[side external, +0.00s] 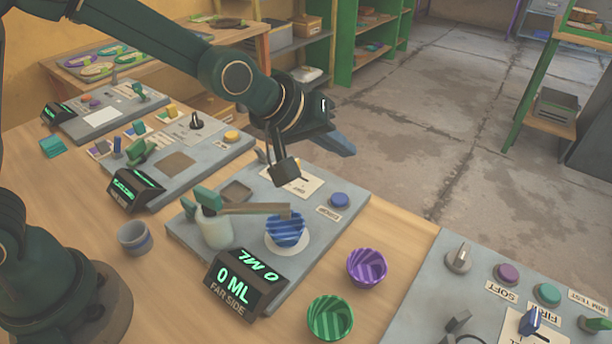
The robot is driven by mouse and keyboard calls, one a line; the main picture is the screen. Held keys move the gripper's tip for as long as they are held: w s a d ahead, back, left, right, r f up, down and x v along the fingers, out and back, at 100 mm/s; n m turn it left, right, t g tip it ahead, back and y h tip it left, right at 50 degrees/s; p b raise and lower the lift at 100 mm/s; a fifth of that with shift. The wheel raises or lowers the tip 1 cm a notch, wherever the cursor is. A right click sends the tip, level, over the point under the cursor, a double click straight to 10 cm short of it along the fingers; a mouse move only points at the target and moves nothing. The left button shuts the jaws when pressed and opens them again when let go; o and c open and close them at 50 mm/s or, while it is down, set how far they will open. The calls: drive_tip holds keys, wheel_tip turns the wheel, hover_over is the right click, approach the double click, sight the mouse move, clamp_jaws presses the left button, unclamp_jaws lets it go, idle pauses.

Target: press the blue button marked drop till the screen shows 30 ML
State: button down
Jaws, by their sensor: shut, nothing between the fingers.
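The blue button (340,201) sits on the far right corner of the middle grey plate (232,262). A small white label (328,213) lies beside it, too small to read surely. The screen (243,282) at the plate's near edge shows 0 ML, with FAR SIDE below and an upside-down copy above. A blue striped cup (287,229) stands on a pale round pad, under a brown arm (256,209) reaching from a whitish bottle (214,228). My gripper (347,149) is shut and empty, raised beyond the blue button and apart from it.
Purple (367,268) and green (330,317) cups stand on the table at the plate's right. A grey cup (134,238) stands left. Another panel (430,287) with buttons and a knob lies right. More panels lie at the back left.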

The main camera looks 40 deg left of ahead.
sight(335, 202)
drive_tip(key=shift+f, duration=3.8)
drive_tip(key=shift+f, duration=0.1)
drive_tip(key=shift+f, duration=0.3)
drive_tip(key=shift+f, duration=0.4)
drive_tip(key=shift+r, duration=0.85)
drive_tip(key=shift+r, duration=2.5)
